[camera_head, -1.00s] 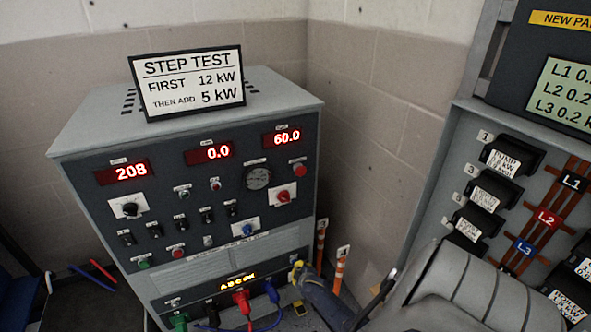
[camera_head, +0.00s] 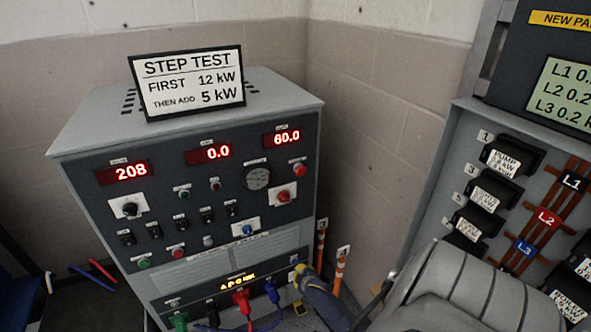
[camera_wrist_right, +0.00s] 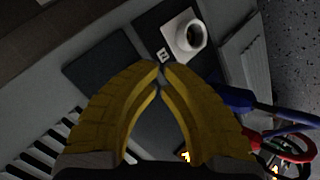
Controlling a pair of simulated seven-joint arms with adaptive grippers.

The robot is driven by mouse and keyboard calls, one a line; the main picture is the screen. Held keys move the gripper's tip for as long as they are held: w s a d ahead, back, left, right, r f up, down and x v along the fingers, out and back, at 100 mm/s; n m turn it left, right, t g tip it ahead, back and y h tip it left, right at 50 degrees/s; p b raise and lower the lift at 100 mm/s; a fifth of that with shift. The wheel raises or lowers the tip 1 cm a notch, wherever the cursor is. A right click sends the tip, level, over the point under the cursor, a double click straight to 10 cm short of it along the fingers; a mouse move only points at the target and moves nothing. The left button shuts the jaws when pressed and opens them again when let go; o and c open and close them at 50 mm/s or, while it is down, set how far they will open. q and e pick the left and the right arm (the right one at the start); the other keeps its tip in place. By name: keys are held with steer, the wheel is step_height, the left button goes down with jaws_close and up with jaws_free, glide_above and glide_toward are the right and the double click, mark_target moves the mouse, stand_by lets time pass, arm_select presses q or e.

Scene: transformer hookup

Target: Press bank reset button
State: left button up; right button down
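The load bank (camera_head: 140,235) is a grey cabinet with a dark front of red displays, switches and buttons. In the right wrist view a round dark button (camera_wrist_right: 191,34) stands on a white plate, beyond my fingertips; its label is too small to read. In the head view the lower panel's right end, by my gripper, is partly hidden. A blue button (camera_head: 248,231) on a white plate sits higher up. My right gripper (camera_head: 298,273) has yellow fingers; in the wrist view its tips (camera_wrist_right: 160,68) meet, empty, apart from the button. My left gripper is out of view.
Green, red (camera_head: 242,298) and blue (camera_head: 271,290) plugs with cables sit below the amber display (camera_head: 238,282). Orange-and-white posts (camera_head: 340,268) stand right of the cabinet. A breaker panel (camera_head: 463,125) is at right. A step test sign (camera_head: 188,82) stands on top.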

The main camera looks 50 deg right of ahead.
steer(key=s+a, duration=0.2)
steer(key=s, duration=0.3)
steer(key=shift+s+a, duration=0.15)
steer(key=shift+s, duration=0.15)
stand_by(0.9)
steer(key=s+a+f+m+g+y, duration=0.2)
steer(key=s+a+f+g+y, duration=0.1)
steer(key=s+a+f, duration=1.2)
steer(key=s+a+f+g, duration=0.1)
steer(key=s+a+f, duration=0.2)
steer(key=s, duration=0.5)
steer(key=s+a+f+g+y, duration=0.1)
steer(key=s+a+f+g, duration=0.1)
steer(key=s+a, duration=0.4)
steer(key=s+a+f+g+y, duration=0.1)
steer(key=s+a+f, duration=0.3)
steer(key=s, duration=0.8)
steer(key=shift+a+f+g, duration=0.25)
steer(key=shift+f+g, duration=0.05)
steer(key=shift+g, duration=0.1)
